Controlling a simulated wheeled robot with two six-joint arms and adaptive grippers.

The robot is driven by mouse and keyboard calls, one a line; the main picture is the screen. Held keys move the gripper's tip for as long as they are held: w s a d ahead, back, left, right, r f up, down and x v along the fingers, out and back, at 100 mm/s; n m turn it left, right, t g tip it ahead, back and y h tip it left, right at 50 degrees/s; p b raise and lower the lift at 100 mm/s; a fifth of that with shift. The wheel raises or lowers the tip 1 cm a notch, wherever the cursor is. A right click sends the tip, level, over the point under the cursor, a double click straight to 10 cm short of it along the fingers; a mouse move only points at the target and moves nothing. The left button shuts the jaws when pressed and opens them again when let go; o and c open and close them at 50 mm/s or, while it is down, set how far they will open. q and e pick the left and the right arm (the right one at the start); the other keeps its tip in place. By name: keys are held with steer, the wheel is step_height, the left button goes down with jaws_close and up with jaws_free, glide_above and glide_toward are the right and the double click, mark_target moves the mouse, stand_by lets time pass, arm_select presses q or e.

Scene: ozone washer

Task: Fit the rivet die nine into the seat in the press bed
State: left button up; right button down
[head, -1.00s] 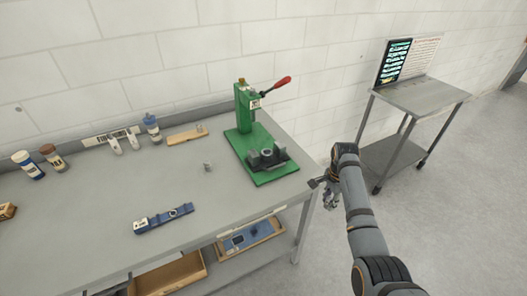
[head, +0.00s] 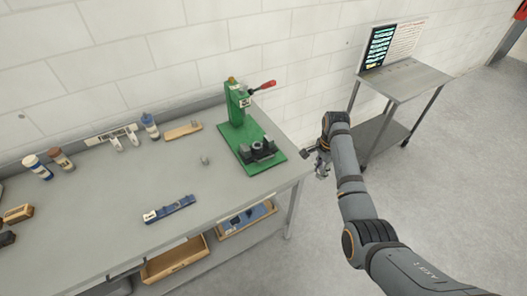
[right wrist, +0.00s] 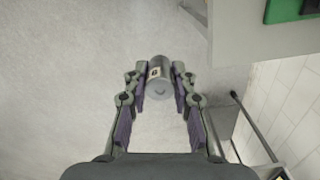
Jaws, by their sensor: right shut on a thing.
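A short grey metal cylinder with a pale label, the die (right wrist: 159,77), is between the fingertips of my right gripper (right wrist: 159,88) in the right wrist view. The gripper is shut on it; the label's mark is too small to read surely. In the head view my right gripper (head: 322,167) hangs off the bench's right end, right of the press and apart from it. The green press (head: 237,112) stands at the bench's right end, with a red-knobbed lever. Its dark press bed (head: 262,153) carries a ring-like seat (head: 256,146). My left gripper is not in view.
A blue block (head: 170,208) lies near the front edge. Bottles and a wooden strip (head: 182,131) line the back. A steel cart (head: 405,78) stands right, with open floor before it.

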step_height(320, 180, down, 13)
steer(key=b, duration=1.3)
steer(key=shift+f, duration=0.1)
